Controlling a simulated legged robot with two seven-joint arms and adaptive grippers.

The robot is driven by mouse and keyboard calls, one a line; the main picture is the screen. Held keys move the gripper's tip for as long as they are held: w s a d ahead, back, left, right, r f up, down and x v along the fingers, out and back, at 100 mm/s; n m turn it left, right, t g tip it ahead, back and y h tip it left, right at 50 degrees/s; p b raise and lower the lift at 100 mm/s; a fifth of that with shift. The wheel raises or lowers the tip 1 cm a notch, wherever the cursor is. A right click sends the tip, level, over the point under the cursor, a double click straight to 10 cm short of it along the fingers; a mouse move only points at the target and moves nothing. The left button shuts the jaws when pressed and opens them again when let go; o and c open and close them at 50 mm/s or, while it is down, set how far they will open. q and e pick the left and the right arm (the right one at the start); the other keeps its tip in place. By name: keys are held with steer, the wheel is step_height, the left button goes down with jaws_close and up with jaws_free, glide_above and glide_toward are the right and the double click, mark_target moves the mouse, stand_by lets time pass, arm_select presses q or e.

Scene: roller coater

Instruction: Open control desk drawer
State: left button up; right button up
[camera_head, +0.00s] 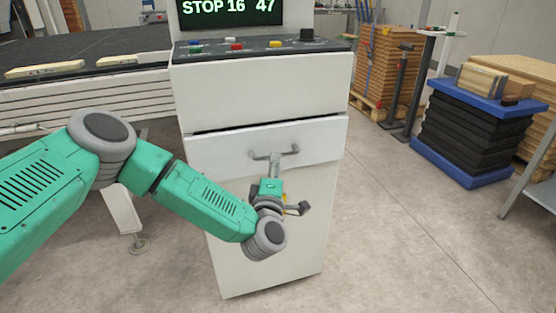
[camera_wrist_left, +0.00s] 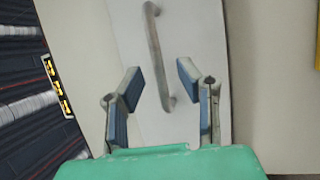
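The control desk (camera_head: 265,215) is a white cabinet with a button panel on top. Its drawer front (camera_head: 215,150) is a pale panel with a dark gap along its top edge. A grey bar handle (camera_head: 290,152) sits on it; in the wrist view the handle (camera_wrist_left: 155,45) runs lengthwise. My left gripper (camera_head: 275,160) is at the handle, reaching from in front and below. In the wrist view its two blue-padded fingers (camera_wrist_left: 159,66) are spread apart, with the handle's lower part appearing between them. I cannot tell whether they touch it. My right gripper is out of view.
A dark-topped conveyor table (camera_head: 90,70) stands left of the desk. On the right are a blue-and-black lift table (camera_head: 468,135), stacked wooden boards (camera_head: 385,65) and a stand (camera_head: 403,90). The floor (camera_head: 400,240) right of the desk is clear.

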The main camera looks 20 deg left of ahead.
arm_select(q)
steer(key=x, duration=0.2)
steer(key=shift+w+a, duration=0.25)
steer(key=shift+a, duration=0.1)
steer(key=shift+w+r, duration=0.1)
steer(key=shift+w, duration=0.35)
steer(key=shift+d+r, duration=0.1)
steer(key=shift+d, duration=0.25)
steer(key=c, duration=0.5)
steer(key=shift+a, duration=0.1)
jaws_close()
steer(key=shift+a, duration=0.1)
